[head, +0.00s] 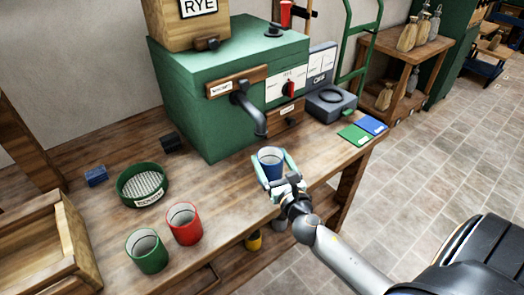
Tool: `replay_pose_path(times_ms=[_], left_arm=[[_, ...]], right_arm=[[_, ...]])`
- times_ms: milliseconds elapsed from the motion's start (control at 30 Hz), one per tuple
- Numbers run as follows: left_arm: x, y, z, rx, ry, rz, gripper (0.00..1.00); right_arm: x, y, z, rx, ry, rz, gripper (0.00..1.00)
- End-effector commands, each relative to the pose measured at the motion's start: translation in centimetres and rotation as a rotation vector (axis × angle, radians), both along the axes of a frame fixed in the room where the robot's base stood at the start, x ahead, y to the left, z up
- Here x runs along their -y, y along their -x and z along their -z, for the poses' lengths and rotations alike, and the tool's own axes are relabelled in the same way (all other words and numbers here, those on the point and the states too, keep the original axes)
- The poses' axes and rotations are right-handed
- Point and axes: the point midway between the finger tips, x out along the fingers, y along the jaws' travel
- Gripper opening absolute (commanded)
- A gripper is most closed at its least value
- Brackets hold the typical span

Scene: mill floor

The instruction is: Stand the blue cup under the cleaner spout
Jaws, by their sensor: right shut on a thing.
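The blue cup (271,163) is upright between the fingers of my right gripper (270,172), which is shut on it near the front edge of the bench. A dark curved spout (250,112) comes out of the green machine (200,95). The cup is in front of the spout and a little to its right in the picture. I cannot tell whether the cup touches the bench top. My left gripper is not in view.
A red cup (184,224), a green cup (147,251) and a round green sieve (141,185) stand on the bench at left. A wooden tray (75,240) is at far left. Green and blue cards (355,134) and a grey scale (330,103) are at right.

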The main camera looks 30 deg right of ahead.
Motion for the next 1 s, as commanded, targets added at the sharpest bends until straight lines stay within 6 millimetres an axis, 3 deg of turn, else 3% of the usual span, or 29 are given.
replay_pose_path(times_ms=[200, 333, 467, 733, 1000], left_arm=[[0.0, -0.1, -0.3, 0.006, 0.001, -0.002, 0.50], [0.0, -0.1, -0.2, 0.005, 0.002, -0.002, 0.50], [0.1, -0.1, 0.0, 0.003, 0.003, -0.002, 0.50], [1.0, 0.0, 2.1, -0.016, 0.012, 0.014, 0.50], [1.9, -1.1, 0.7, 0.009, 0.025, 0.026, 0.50]], right_arm=[[1.1, -4.7, -0.2, 0.004, 0.001, 0.000, 0.00], [1.5, -6.3, -0.1, 0.002, -0.001, 0.001, 0.00], [1.6, -6.8, 0.2, 0.000, -0.002, 0.000, 0.00], [1.6, -6.7, 3.6, 0.000, -0.003, 0.001, 0.00], [1.6, -6.7, 3.5, 0.001, -0.001, -0.001, 0.00]])
